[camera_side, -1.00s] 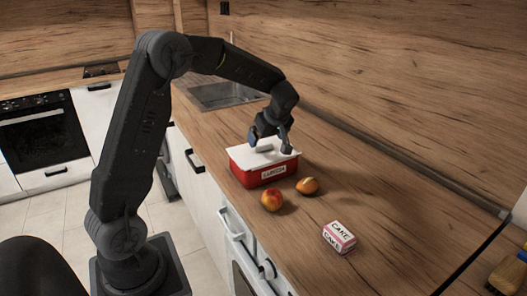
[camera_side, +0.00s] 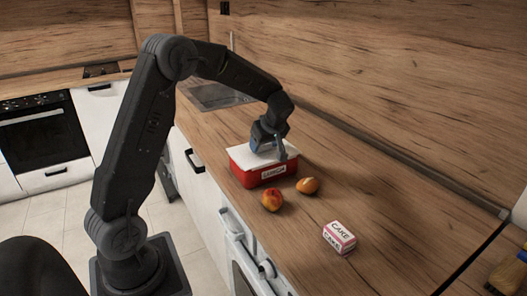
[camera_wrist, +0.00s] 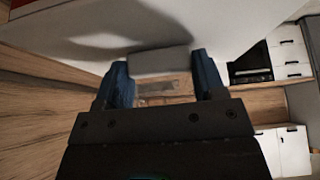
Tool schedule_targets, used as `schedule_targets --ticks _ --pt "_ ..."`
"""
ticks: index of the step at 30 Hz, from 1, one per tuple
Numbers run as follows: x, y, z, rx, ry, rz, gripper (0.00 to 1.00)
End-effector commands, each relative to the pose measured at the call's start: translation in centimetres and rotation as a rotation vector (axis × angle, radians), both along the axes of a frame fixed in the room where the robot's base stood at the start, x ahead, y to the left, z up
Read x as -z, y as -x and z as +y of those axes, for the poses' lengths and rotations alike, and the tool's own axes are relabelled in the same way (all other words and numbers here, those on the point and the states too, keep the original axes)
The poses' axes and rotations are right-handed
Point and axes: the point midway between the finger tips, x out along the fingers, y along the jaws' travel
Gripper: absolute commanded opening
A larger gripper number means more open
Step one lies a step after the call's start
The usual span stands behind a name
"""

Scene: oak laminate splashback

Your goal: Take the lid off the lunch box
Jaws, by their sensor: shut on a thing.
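The red lunch box (camera_side: 263,176) with a "LUNCH" label stands on the wooden counter. Its white lid (camera_side: 240,157) lies on top, and I see no clear gap between lid and box. My gripper (camera_side: 268,147) is over the lid, pointing down, shut on the lid's handle. In the wrist view the pale handle (camera_wrist: 160,61) sits between the two blue-grey fingers of my gripper (camera_wrist: 163,75), and the lid's white surface (camera_wrist: 220,25) fills the top. The gripper hides most of the handle in the side view.
Two orange-red fruits, one nearer (camera_side: 272,200) and one farther (camera_side: 307,186), lie just in front of the box. A pink and white cake box (camera_side: 339,237) stands farther right.

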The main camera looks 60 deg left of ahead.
Motion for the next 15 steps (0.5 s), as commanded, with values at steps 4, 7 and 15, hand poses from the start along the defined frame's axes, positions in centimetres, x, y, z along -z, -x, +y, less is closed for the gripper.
schedule_targets --ticks 4,7,15 --pt "0.0 0.0 0.0 0.0 0.0 0.0 0.4" --pt "0.0 0.0 0.0 0.0 0.0 0.0 0.4" --pt "-1.3 0.0 0.0 -0.002 -0.001 -0.003 0.4"
